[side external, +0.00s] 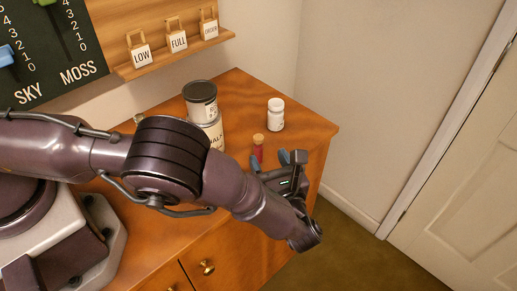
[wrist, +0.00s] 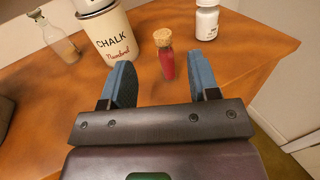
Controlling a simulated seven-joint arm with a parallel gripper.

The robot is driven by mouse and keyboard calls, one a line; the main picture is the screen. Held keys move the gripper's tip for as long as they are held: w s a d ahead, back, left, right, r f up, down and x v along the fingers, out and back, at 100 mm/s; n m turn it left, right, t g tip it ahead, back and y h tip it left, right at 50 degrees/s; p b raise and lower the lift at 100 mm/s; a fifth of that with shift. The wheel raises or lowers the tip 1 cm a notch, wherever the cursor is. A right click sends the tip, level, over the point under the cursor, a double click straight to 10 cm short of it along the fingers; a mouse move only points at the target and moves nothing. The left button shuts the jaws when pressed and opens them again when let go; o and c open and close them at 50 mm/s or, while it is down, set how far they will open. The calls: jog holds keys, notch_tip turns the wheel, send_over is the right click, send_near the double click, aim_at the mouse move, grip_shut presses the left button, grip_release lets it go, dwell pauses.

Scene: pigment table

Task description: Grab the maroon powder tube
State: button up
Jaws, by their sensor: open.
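The maroon powder tube (side external: 257,149) is a small glass tube of dark red powder with a cork stopper. It stands upright on the wooden cabinet top, near the right end. It also shows in the wrist view (wrist: 166,62), just beyond the fingertips and between their lines, nearer the right finger. My gripper (side external: 275,160) is open and empty, low over the cabinet top beside the tube. In the wrist view, its two blue-padded fingers (wrist: 162,77) are spread apart. I cannot tell whether either finger touches the tube.
A cream CHALK tin (wrist: 108,38) stands left of the tube, with another dark-lidded tin (side external: 200,99) on it. A corked glass bottle (wrist: 60,42) is further left. A white capped bottle (side external: 275,114) stands behind the tube. The cabinet's edge (side external: 325,150) is close on the right.

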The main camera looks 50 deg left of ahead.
aim_at(260, 142)
jog(key=x, duration=0.9)
jog(key=shift+w+a+f, duration=0.2)
jog(key=shift+w, duration=0.05)
jog(key=c, duration=1)
